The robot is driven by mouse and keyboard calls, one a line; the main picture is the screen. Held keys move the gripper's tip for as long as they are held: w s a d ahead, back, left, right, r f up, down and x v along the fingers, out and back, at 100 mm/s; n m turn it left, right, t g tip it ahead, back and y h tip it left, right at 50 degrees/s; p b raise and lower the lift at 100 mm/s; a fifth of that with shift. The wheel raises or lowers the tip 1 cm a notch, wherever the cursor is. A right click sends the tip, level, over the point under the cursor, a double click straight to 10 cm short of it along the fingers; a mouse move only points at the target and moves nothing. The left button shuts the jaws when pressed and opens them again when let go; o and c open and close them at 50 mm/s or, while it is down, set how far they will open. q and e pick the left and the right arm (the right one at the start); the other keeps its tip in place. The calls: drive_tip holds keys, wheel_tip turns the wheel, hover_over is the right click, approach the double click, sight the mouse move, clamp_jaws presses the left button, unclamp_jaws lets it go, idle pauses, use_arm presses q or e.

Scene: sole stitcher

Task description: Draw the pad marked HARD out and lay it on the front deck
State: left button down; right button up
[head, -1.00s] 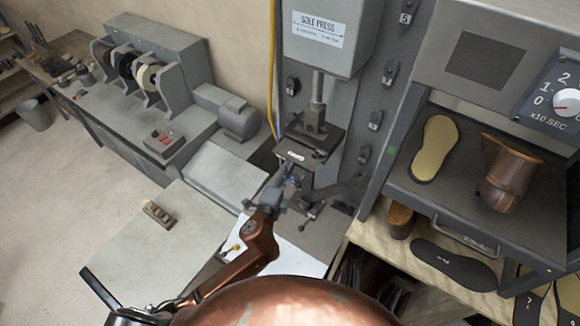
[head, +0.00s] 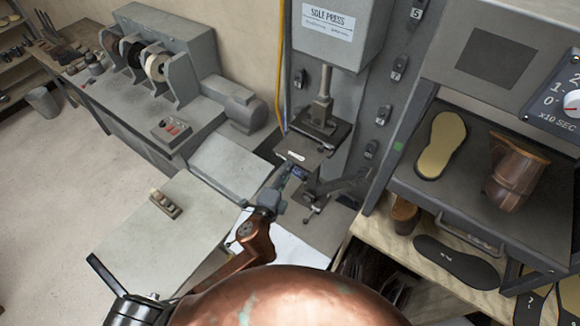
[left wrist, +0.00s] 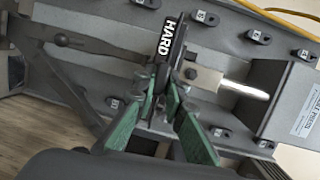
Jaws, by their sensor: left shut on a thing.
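The pad marked HARD (left wrist: 172,42) is a thin dark slab with white lettering, seen edge-on in the left wrist view. My left gripper (left wrist: 167,92), with green fingers, is shut on its near end. In the head view the pad (head: 296,156) is at the sole press, below the ram, with a small white label too small to read there. My left gripper (head: 297,172) reaches it from the front. Whether the pad is still seated cannot be told. A flat grey deck (head: 150,240) lies in front at the left. My right gripper is not in view.
The sole press (head: 335,40) stands behind, with a ram (head: 322,100) above the pad. A small block (head: 165,203) lies on the grey deck, otherwise largely clear. A shelf unit (head: 400,185) with soles stands at right, a grinder bench (head: 150,110) at back left.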

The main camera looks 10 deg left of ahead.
use_arm(q)
drive_tip(key=s+a, duration=0.2)
drive_tip(key=s, duration=0.4)
drive_tip(key=shift+a, duration=0.25)
idle(0.3)
